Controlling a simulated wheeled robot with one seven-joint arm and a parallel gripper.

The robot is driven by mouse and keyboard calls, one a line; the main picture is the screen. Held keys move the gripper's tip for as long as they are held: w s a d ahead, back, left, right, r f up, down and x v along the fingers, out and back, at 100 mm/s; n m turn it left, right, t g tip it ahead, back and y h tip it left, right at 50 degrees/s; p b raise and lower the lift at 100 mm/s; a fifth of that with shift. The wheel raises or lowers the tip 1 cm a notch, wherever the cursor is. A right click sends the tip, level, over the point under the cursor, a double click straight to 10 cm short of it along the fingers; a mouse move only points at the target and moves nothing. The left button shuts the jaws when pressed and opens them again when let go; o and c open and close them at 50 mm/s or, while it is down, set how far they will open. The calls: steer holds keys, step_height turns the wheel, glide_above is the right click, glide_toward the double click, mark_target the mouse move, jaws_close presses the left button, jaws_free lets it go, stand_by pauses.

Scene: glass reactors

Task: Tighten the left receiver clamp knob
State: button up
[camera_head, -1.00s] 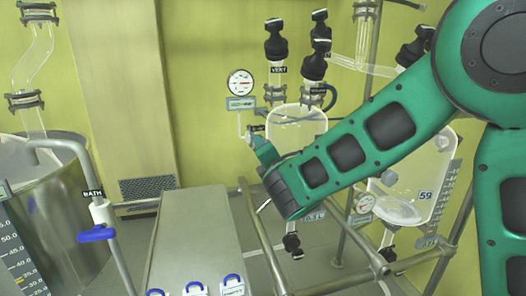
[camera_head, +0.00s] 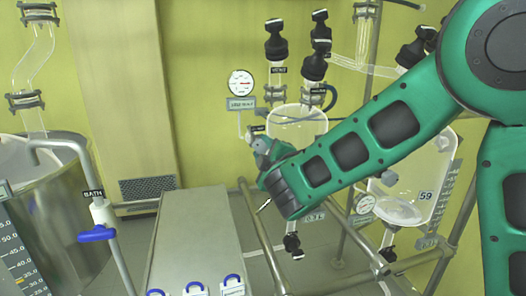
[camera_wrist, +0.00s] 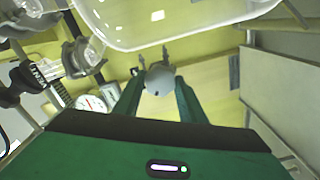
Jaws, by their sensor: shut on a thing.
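The left receiver, a clear glass vessel (camera_head: 298,122), stands behind my forearm in the head view. Its rounded glass bottom (camera_wrist: 165,22) fills the top of the wrist view. A pale grey faceted knob (camera_wrist: 159,80) sits between the two green fingers of my gripper (camera_wrist: 158,92), which is shut on it. In the head view my gripper (camera_head: 267,152) is at the left side of the receiver, and the grey knob (camera_head: 262,145) shows at its tip. My arm hides the receiver's lower part.
A second glass receiver (camera_head: 412,195) stands at the right. Black valve handles (camera_head: 275,45) and a round gauge (camera_head: 241,83) are behind. Metal rails (camera_head: 262,235) run below my gripper. A grey box (camera_head: 195,240) and a steel bath (camera_head: 55,225) stand left.

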steer(key=m, duration=0.4)
steer(key=shift+w+d+f+m, duration=0.1)
steer(key=shift+d+f+m, duration=0.1)
steer(key=shift+d+m, duration=0.2)
steer(key=m, duration=0.3)
steer(key=shift+m, duration=0.3)
steer(key=m, duration=1.3)
steer(key=shift+m, duration=0.3)
steer(key=m, duration=0.6)
steer(key=shift+f, duration=0.1)
steer(key=shift+m, duration=0.3)
steer(key=o, duration=1.1)
steer(key=shift+c, duration=0.2)
steer(key=shift+a, duration=0.15)
